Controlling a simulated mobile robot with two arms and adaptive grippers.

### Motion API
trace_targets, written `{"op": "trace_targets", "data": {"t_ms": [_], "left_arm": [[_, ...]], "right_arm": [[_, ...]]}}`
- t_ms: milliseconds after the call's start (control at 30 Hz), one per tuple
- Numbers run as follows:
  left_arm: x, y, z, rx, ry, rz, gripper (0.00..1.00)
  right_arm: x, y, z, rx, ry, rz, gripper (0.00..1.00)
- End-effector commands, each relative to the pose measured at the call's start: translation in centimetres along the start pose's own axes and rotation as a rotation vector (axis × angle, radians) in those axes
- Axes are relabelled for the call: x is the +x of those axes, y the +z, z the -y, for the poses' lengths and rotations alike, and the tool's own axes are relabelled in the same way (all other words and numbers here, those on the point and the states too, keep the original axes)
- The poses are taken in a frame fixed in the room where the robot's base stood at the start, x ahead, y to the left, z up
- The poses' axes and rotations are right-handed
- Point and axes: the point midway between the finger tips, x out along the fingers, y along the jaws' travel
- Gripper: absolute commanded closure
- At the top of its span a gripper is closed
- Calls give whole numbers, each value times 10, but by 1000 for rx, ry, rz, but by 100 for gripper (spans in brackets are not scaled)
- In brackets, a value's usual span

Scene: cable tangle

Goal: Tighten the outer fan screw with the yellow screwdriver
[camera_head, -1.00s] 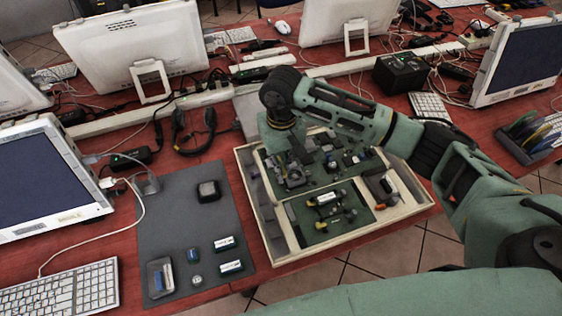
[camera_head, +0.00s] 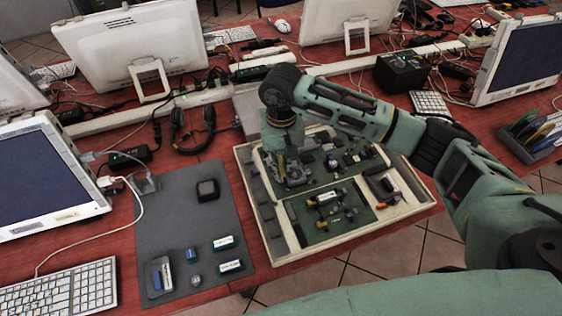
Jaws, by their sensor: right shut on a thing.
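My right gripper (camera_head: 292,172) points down over the left part of the large green board (camera_head: 326,174) in the wooden tray. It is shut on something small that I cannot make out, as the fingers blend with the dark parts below. I cannot tell whether it touches the board. The outer fan screw is too small to pick out. No yellow screwdriver can be made out clearly. My left gripper is not in view.
The wooden tray (camera_head: 414,212) also holds a smaller green board (camera_head: 312,233) and a right compartment with an orange-tipped item (camera_head: 380,204). A grey mat (camera_head: 180,215) with several small parts lies left. Monitors and cables stand behind.

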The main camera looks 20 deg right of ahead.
Motion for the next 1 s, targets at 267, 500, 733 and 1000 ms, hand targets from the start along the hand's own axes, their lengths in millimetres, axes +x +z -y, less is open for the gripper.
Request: {"op": "trace_targets", "data": {"t_ms": [267,500,733,1000], "left_arm": [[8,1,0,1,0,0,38],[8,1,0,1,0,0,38],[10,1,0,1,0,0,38],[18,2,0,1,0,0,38]], "right_arm": [[1,0,0,275,0,-2,100],[0,0,0,323,0,-2,100],[1,0,0,362,0,-2,100],[2,-1,0,706,1,-5,100]]}}
